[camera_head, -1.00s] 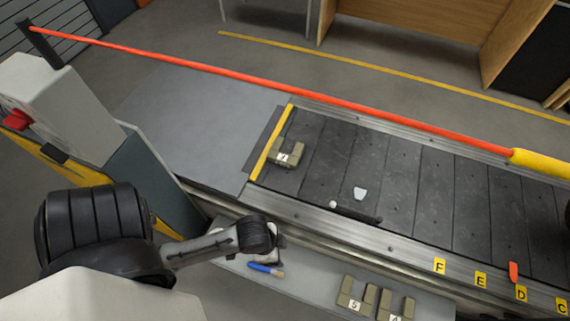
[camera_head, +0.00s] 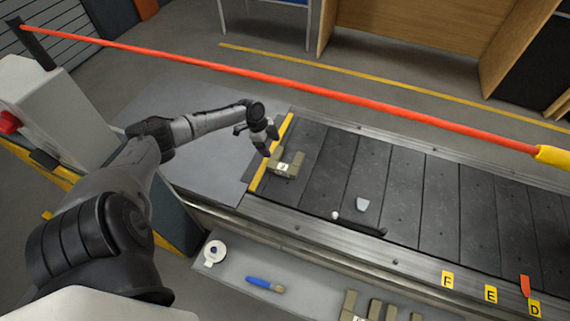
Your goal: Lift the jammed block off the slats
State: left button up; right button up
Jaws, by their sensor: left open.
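The jammed block (camera_head: 287,164) is an olive, U-shaped piece with a white number label. It lies on the dark slats (camera_head: 335,165) at their left end, against the yellow strip (camera_head: 262,174). My left gripper (camera_head: 267,150) is just left of the block and above the yellow strip, pointing down. It is open, and its fingers are small and partly dark, so I cannot tell whether they touch the block. My right gripper is not in view.
A red-orange bar (camera_head: 300,90) crosses behind the belt. A pale chip (camera_head: 362,205) and a dark rod (camera_head: 358,224) lie on the slats. The front shelf (camera_head: 225,280) holds a white tape roll (camera_head: 214,252), a blue-handled tool (camera_head: 265,284) and more olive blocks (camera_head: 348,304).

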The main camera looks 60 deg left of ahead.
aim_at(282, 166)
pick_arm(q)
jog(key=b+x, duration=0.3)
jog(key=x, duration=0.4)
jog(key=shift+d+f, duration=0.1)
jog(key=shift+f, duration=0.1)
jog(key=b+x, duration=0.3)
jog(key=x, duration=0.1)
jog(key=shift+f, duration=0.3)
jog(key=shift+w+d+f+b, duration=0.1)
jog(key=shift+d+f+b, duration=0.1)
jog(key=shift+f+b, duration=0.2)
jog(key=shift+r, duration=0.1)
